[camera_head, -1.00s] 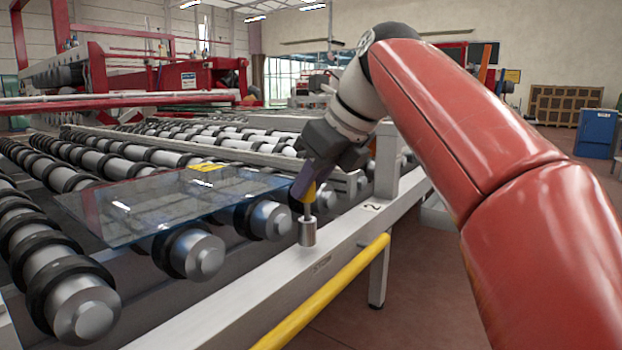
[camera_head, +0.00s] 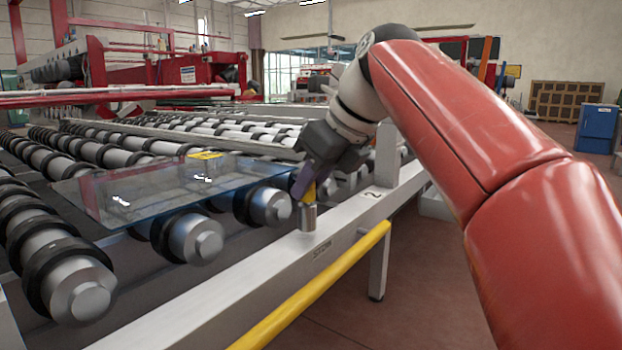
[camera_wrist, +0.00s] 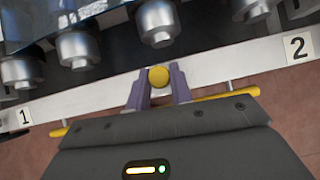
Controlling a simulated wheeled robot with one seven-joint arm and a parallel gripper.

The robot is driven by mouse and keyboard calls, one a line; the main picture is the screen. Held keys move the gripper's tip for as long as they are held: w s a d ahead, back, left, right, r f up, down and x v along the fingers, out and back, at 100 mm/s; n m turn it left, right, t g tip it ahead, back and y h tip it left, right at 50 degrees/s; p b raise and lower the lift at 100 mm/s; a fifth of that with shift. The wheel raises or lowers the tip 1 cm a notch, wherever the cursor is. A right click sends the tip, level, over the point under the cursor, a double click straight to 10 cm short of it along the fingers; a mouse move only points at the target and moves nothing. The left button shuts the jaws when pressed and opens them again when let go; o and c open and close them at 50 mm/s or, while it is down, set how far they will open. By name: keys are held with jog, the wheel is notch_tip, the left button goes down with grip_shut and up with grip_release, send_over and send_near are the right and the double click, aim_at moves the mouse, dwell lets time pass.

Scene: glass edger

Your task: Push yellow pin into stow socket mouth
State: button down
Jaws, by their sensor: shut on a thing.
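The yellow pin (camera_wrist: 159,77) shows its round top between the two purple fingers of my gripper (camera_wrist: 160,88) in the wrist view. My gripper (camera_head: 306,190) is shut on the pin in the head view, directly above the stow socket (camera_head: 308,217). The socket is a short silver cylinder standing on the pale rail, with the word "STOW" in front of it. Only a little yellow shows between the fingers and the socket. The pin's lower end is hidden, so I cannot tell how deep it sits.
A glass sheet (camera_head: 150,188) lies on the rollers left of the socket. A yellow bar (camera_head: 315,290) runs along the front of the rail (camera_head: 270,250). Labels "1" (camera_wrist: 24,117) and "2" (camera_wrist: 298,46) mark the rail on either side.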

jog(key=shift+f, duration=0.25)
jog(key=c, duration=1.2)
grip_release()
jog(key=shift+o, duration=0.2)
jog(key=p+v, duration=0.2)
jog(key=v, duration=0.5)
jog(key=shift+s+d+r, duration=0.2)
jog(key=shift+r, duration=0.1)
